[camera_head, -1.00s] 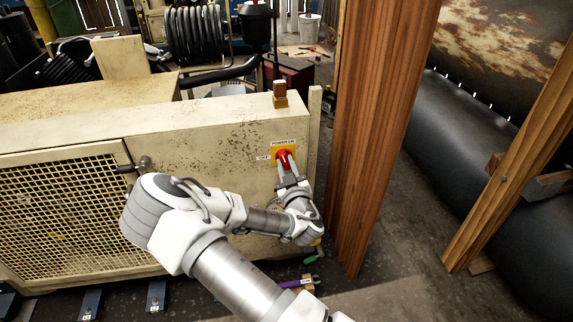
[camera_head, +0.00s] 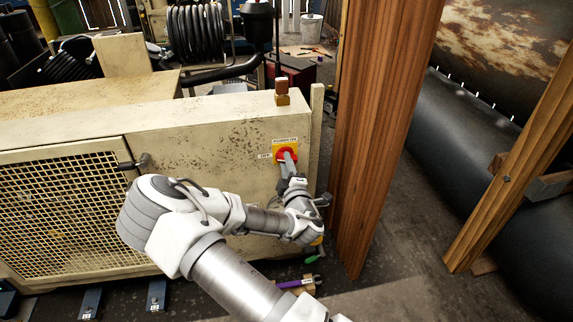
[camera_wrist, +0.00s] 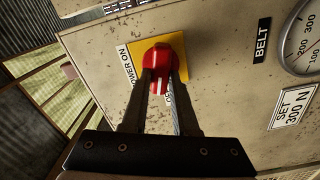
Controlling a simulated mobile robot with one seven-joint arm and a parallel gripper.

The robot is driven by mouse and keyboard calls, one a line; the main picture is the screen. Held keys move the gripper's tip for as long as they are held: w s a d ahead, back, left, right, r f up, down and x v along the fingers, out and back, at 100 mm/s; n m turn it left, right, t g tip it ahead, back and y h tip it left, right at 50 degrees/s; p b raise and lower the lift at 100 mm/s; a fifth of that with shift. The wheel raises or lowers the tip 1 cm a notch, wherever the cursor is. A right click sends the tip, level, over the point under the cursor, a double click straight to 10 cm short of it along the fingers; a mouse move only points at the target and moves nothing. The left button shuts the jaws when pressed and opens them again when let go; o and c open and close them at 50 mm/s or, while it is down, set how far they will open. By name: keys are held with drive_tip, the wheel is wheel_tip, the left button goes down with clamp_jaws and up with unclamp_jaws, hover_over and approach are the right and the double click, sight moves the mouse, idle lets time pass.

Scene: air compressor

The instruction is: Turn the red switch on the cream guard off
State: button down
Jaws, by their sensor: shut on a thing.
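The red switch (camera_head: 282,154) sits on a yellow plate (camera_head: 291,144) on the cream guard (camera_head: 215,140), near its right end. A "POWER ON" label is above the switch and an "OFF" label is at its left. My gripper (camera_head: 289,160) is at the switch. In the wrist view, my gripper (camera_wrist: 161,82) has its two fingers shut on the sides of the red switch (camera_wrist: 160,52), whose raised grip lies between them. The yellow plate (camera_wrist: 181,67) looks tilted there, with "POWER ON" at the left and the "OFF" label partly hidden by a finger.
A wooden post (camera_head: 380,140) stands just right of the guard. A latch handle (camera_head: 135,162) sticks out at the guard's left. A gauge (camera_wrist: 302,40) and a "BELT" label (camera_wrist: 262,40) show in the wrist view. A purple-handled tool (camera_head: 296,283) lies below my wrist.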

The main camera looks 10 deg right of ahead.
drive_tip(key=shift+f+n, duration=0.15)
drive_tip(key=shift+n, duration=1.55)
drive_tip(key=c, duration=0.7)
unclamp_jaws()
drive_tip(key=shift+s+p, duration=3.2)
drive_tip(key=shift+s, duration=5.55)
